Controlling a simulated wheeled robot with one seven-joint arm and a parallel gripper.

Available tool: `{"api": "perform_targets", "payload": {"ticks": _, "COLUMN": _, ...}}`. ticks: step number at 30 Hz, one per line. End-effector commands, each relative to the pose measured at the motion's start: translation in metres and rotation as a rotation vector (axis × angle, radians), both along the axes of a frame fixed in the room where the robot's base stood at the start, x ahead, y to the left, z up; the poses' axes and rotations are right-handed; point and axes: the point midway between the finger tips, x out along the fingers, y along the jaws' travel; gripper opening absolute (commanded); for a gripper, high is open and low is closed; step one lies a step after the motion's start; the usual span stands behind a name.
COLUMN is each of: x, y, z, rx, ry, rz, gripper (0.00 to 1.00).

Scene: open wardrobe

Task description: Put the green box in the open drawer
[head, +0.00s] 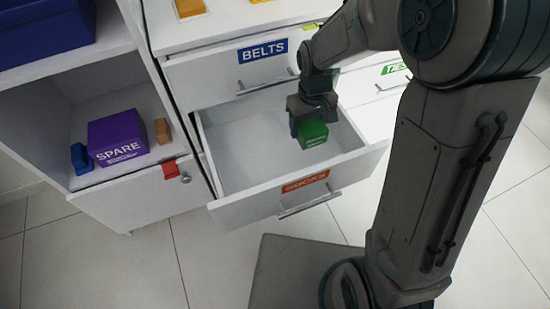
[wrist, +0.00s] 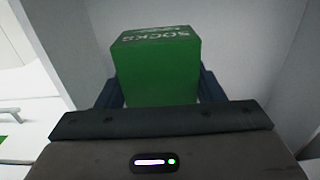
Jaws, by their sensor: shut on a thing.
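The green box (head: 313,134) is held at my gripper (head: 302,122), over the open drawer (head: 240,197) with the orange SOCKS label. In the wrist view the green box (wrist: 158,72) shows white SOCKS lettering and sits between the two dark fingers of my gripper (wrist: 158,90). The gripper is shut on it. In the head view the box appears within the drawer's opening. I cannot tell whether its underside touches the drawer floor. The rest of the visible drawer floor is bare.
The shut BELTS drawer (head: 215,80) is just above the open one. A purple SPARE box (head: 117,137), a small blue block (head: 80,158) and a tan block (head: 162,130) stand on the left shelf. The tiled floor is clear in front.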

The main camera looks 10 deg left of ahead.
Motion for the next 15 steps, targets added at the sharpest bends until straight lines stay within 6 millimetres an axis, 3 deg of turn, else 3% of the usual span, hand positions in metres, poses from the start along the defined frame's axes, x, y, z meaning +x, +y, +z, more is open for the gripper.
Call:
{"api": "perform_targets", "payload": {"ticks": 9, "x": -0.042, "y": 0.06, "z": -0.048, "rx": 0.0, "ry": 0.0, "rz": 0.006, "gripper": 0.37}}
{"api": "perform_targets", "payload": {"ticks": 15, "x": -0.056, "y": 0.079, "z": -0.06, "rx": 0.001, "ry": -0.001, "rz": 0.002, "gripper": 0.37}}
